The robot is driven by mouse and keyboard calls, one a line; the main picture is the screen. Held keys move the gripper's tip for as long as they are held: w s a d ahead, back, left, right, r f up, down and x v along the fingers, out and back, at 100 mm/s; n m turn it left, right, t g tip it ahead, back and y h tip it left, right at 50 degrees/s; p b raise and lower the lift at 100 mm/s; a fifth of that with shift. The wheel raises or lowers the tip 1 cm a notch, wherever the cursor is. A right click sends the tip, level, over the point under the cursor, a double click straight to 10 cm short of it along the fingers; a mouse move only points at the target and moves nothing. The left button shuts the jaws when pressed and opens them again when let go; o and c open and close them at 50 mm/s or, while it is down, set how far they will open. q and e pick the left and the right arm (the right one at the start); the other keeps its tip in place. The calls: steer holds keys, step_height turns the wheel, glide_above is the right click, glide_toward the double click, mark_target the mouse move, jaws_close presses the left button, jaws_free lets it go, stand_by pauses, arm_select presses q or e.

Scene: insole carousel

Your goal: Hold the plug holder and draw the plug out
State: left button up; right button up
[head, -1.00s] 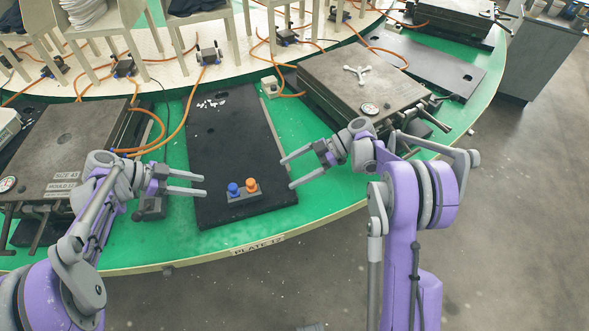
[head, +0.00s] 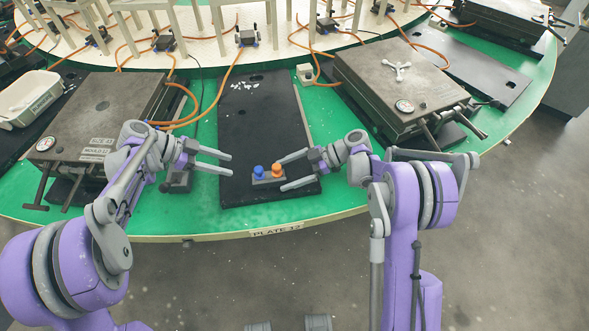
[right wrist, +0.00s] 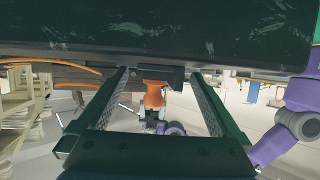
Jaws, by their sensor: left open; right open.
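A small grey plug holder (head: 268,181) sits on the front part of the black plate. It bears a blue plug (head: 258,171) on the left and an orange plug (head: 277,170) on the right. My right gripper (head: 282,173) is open, its fingertips at the right end of the holder, one on each side of the orange plug. In the right wrist view the orange plug (right wrist: 153,97) shows between the two spread fingers. I cannot tell whether they touch it. My left gripper (head: 231,164) is open and empty, a short gap left of the blue plug.
The black plate (head: 245,130) lies on the green table (head: 210,207), with white scraps near its far end. Mould presses stand left (head: 95,110) and right (head: 400,85). Orange hoses run behind. The plate's middle is clear.

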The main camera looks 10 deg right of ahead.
steer(key=c, duration=1.5)
